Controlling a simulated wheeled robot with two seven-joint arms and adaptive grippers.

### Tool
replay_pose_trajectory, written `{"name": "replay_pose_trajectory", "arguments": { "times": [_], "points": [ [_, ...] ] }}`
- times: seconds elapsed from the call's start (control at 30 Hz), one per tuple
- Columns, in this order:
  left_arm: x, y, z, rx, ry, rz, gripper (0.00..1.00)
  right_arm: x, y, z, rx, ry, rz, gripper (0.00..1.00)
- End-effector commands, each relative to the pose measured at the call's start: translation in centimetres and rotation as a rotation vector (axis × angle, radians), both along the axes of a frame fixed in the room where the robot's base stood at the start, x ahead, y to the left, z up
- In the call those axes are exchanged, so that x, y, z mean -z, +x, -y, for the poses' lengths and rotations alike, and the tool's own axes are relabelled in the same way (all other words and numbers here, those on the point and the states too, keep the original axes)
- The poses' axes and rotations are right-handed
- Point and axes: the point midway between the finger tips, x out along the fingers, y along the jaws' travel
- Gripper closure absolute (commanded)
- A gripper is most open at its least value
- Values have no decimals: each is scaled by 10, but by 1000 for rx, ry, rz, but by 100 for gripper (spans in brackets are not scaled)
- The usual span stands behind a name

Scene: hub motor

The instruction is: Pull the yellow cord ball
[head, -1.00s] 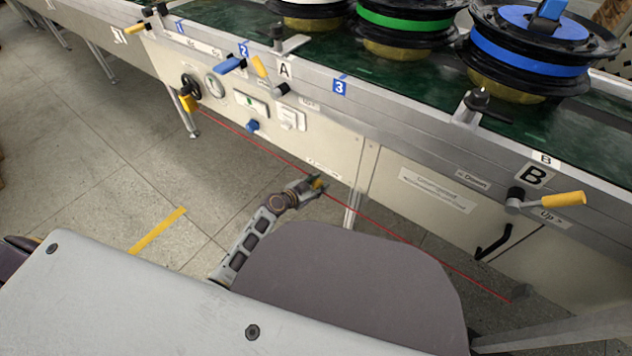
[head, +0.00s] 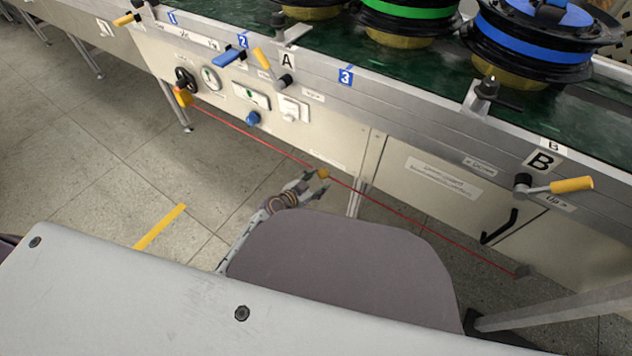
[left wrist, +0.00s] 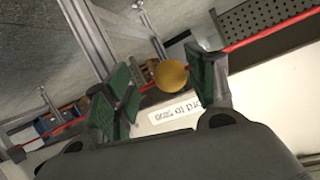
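The yellow cord ball (head: 323,173) hangs on the taut red cord (head: 255,138) in front of the machine's lower panel. It also shows in the left wrist view (left wrist: 171,75), with the red cord running out on both sides. My left gripper (head: 312,183) is at the ball and open. In the left wrist view its two green-padded fingers (left wrist: 160,88) stand apart on either side of the ball. A clear gap shows on the left finger's side; the ball looks closer to the right finger, and contact there cannot be told. My right gripper is not in view.
The conveyor machine's panel (head: 440,177) and a support leg (head: 355,198) stand close beyond the gripper. Black reels, one with a blue band (head: 530,58), stand on the conveyor. A yellow-handled lever (head: 570,185) sticks out at right.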

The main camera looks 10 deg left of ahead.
Motion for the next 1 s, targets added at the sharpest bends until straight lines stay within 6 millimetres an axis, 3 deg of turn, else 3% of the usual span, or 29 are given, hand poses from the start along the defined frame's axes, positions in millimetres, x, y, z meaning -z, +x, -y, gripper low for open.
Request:
{"name": "replay_pose_trajectory", "arguments": {
  "times": [0.47, 1.0],
  "points": [
    [-2, -2, -2, -1, 1, 2, 41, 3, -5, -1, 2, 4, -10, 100],
    [-17, -38, -20, 0, 2, 1, 41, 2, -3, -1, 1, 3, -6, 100]
  ]
}}
